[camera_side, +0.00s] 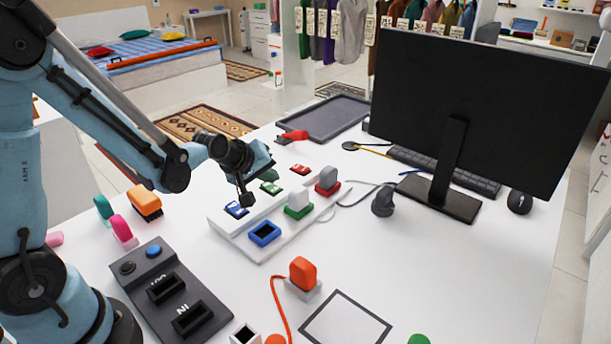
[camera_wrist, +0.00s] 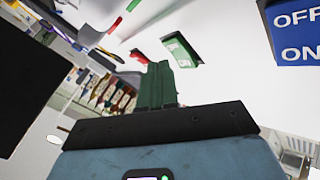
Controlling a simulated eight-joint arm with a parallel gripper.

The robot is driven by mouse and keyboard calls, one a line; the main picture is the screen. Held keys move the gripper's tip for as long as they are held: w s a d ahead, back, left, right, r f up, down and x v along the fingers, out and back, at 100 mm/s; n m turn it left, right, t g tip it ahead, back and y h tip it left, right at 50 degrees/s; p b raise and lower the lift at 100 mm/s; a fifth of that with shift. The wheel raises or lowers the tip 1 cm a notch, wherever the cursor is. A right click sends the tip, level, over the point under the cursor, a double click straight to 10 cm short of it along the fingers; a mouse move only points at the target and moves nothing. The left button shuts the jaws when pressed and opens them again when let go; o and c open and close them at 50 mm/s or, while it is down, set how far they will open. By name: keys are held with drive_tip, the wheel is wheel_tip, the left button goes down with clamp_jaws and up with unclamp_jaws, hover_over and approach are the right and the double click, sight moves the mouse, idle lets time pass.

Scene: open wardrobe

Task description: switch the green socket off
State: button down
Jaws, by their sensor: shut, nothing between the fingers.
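The white socket board (camera_side: 242,240) lies on the table with blue, green and red sockets and one rocker switch in line with each. The green switch (camera_side: 271,187) is between the blue switch (camera_side: 236,209) and the red switch (camera_side: 300,169). The green socket (camera_side: 298,212) has a white plug in it. My gripper (camera_side: 247,201) is shut and empty, low over the board between the blue and green switches. In the wrist view the green switch (camera_wrist: 182,50) is just beyond my closed fingers (camera_wrist: 158,82); its rocker position is unclear. The blue switch (camera_wrist: 298,32) reads OFF and ON.
The red socket (camera_side: 327,187) holds a grey plug; the blue socket (camera_side: 264,233) is empty. A monitor (camera_side: 480,110) and keyboard (camera_side: 440,170) stand behind right. A dark grey tray (camera_side: 325,117) lies behind. A dark button panel (camera_side: 170,290) is at the front left.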

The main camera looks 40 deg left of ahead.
sight(268, 189)
drive_tip(key=shift+r, duration=0.1)
drive_tip(key=shift+a+r, duration=0.15)
drive_tip(key=shift+r, duration=1.1)
drive_tip(key=shift+a+r, duration=0.15)
drive_tip(key=shift+r, duration=1.05)
drive_tip(key=s+d+r+m+g, duration=0.1)
drive_tip(key=s+d+m, duration=0.2)
drive_tip(key=s+m, duration=0.3)
drive_tip(key=s+d+r+m+g, duration=0.1)
drive_tip(key=s+m, duration=0.4)
drive_tip(key=s, duration=0.5)
drive_tip(key=d+r, duration=0.1)
drive_tip(key=d, duration=0.1)
drive_tip(key=shift+d+r+m+h, duration=0.25)
drive_tip(key=shift+d+m+h, duration=0.05)
drive_tip(key=shift+m+h, duration=0.1)
